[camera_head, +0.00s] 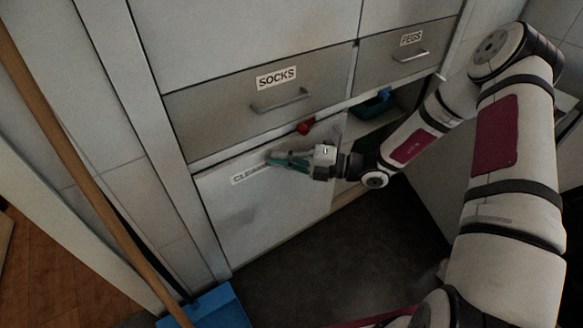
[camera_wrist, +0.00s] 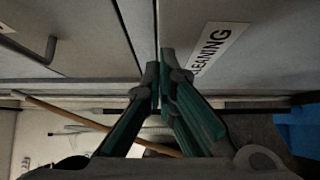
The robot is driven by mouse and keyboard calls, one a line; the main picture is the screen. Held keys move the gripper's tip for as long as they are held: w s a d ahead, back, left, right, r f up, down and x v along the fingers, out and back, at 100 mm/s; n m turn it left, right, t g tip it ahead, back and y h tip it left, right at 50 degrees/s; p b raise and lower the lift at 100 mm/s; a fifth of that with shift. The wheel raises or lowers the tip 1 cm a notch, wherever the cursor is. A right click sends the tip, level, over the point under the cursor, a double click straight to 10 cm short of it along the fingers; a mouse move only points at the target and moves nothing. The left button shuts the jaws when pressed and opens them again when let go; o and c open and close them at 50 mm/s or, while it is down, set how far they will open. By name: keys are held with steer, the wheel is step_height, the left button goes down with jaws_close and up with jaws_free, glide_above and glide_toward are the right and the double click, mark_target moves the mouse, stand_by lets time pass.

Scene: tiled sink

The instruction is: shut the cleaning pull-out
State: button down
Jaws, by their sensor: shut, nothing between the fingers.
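The cleaning pull-out (camera_head: 268,205) is a pale front panel below the socks drawer, with a partly hidden label reading CLEANING. Its label (camera_wrist: 218,48) also shows in the wrist view, right of the fingertips. My gripper (camera_head: 271,160) is at the panel's upper part, over the label; its green fingers are shut and empty. In the wrist view the fingertips (camera_wrist: 160,62) lie close to the seam between drawer front and panel. I cannot tell whether they touch. A red item (camera_head: 305,127) shows above the panel's top edge, with an opening beside it.
The socks drawer (camera_head: 220,110) and pegs drawer (camera_head: 400,55) are above, with bar handles. An opening on the right holds a teal-blue item (camera_head: 372,105). A wooden pole (camera_head: 100,190) and blue dustpan (camera_head: 215,308) stand at left. The dark floor in front is clear.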

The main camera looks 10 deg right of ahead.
mark_target(273, 149)
steer(key=shift+w+a, duration=0.15)
steer(key=shift+w, duration=0.2)
steer(key=shift+w+a+r+p, duration=0.1)
steer(key=shift+w+a+p, duration=0.25)
steer(key=shift+w, duration=0.3)
steer(key=shift+w+a+p, duration=0.2)
steer(key=shift+w+p, duration=0.2)
steer(key=shift+w, duration=0.25)
